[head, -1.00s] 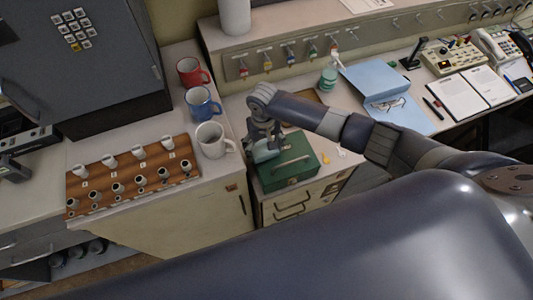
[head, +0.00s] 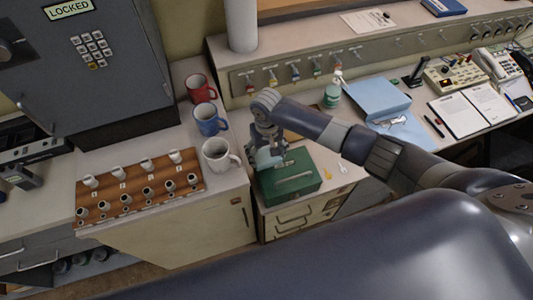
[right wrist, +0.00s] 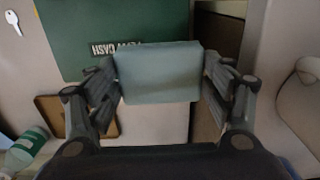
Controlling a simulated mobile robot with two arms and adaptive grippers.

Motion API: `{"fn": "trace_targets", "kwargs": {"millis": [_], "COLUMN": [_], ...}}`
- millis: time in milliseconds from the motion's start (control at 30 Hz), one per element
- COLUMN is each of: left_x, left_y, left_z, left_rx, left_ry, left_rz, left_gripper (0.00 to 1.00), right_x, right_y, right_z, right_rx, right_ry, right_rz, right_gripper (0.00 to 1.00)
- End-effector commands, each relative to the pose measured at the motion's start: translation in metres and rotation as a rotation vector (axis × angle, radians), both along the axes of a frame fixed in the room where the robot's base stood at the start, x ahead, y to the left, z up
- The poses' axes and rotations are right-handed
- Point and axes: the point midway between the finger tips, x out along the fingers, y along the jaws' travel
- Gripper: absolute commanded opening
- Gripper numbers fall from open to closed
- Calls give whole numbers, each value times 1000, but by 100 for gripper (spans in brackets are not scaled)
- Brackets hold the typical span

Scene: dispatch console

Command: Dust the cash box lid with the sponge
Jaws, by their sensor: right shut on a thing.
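My right gripper (head: 265,150) is over the back left part of the lid, pointing down. It is shut on the pale blue-green sponge (right wrist: 158,72). The sponge also shows in the head view (head: 267,159). It overlaps the lid's edge in the wrist view; I cannot tell whether it touches the lid. My left gripper is out of view.
A white mug (head: 218,155), blue mug (head: 208,120) and red mug (head: 199,88) stand left of the box. A wooden rack (head: 137,190) is at left.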

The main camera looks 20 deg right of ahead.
Motion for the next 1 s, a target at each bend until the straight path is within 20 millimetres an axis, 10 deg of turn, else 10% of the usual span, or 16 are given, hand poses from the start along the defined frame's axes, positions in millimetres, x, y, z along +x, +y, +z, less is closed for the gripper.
{"fn": "trace_targets", "kwargs": {"millis": [1000], "left_x": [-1], "left_y": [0], "left_z": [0], "left_rx": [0], "left_ry": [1], "left_rz": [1], "left_gripper": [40], "right_x": [0], "right_y": [0], "right_z": [52], "right_rx": [1], "right_ry": [-2], "right_rz": [0], "right_gripper": [48]}}
